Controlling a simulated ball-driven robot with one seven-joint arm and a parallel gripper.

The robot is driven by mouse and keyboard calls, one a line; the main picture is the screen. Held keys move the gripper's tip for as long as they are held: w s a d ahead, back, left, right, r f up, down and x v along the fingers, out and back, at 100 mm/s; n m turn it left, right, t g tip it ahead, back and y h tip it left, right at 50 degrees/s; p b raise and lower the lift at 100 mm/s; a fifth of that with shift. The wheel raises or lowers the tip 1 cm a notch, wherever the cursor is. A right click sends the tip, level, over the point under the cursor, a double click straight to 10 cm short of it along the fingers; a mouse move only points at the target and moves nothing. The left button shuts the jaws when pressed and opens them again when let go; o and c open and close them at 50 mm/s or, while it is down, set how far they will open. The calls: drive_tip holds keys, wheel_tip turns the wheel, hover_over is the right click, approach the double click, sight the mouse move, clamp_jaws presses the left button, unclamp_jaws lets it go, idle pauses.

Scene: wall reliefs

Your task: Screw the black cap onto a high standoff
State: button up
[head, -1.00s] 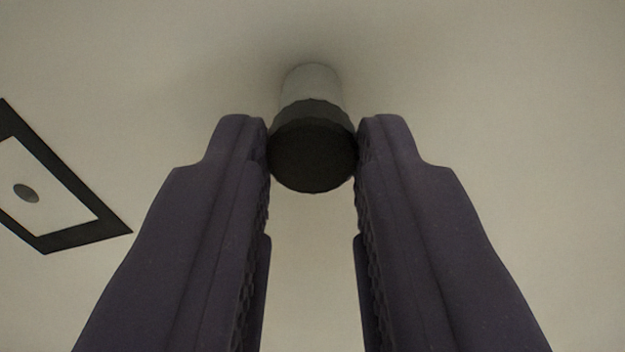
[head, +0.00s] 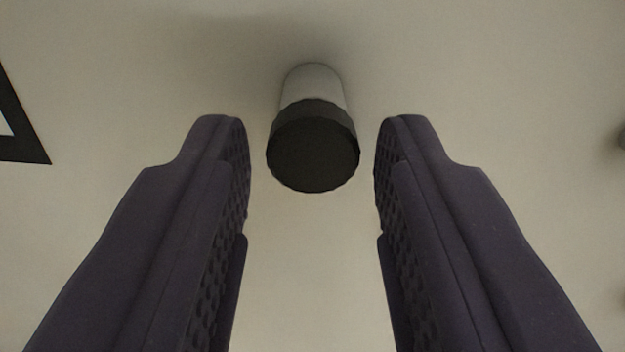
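The black cap (head: 313,150) is a dark, ridged round piece in the upper middle of the head view. It sits on the end of the pale, cylindrical standoff (head: 314,80), which sticks out from the wall behind it. Whether the cap is fully seated on the thread cannot be told, as the cap hides the joint. My gripper (head: 312,150) is open, with one finger on each side of the cap. A clear gap shows between each fingertip and the cap.
The pale wall (head: 480,60) fills the background and is mostly bare. Part of a black-framed panel (head: 22,140) shows at the left edge. A small, blurred grey thing (head: 621,138) is cut off at the right edge.

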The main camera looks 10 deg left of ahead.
drive_tip(key=n, duration=0.7)
drive_tip(key=shift+n, duration=0.4)
drive_tip(key=n, duration=0.7)
drive_tip(key=shift+d, duration=0.1)
drive_tip(key=c, duration=0.7)
drive_tip(key=m, duration=0.4)
drive_tip(key=shift+m, duration=0.4)
drive_tip(key=m, duration=0.5)
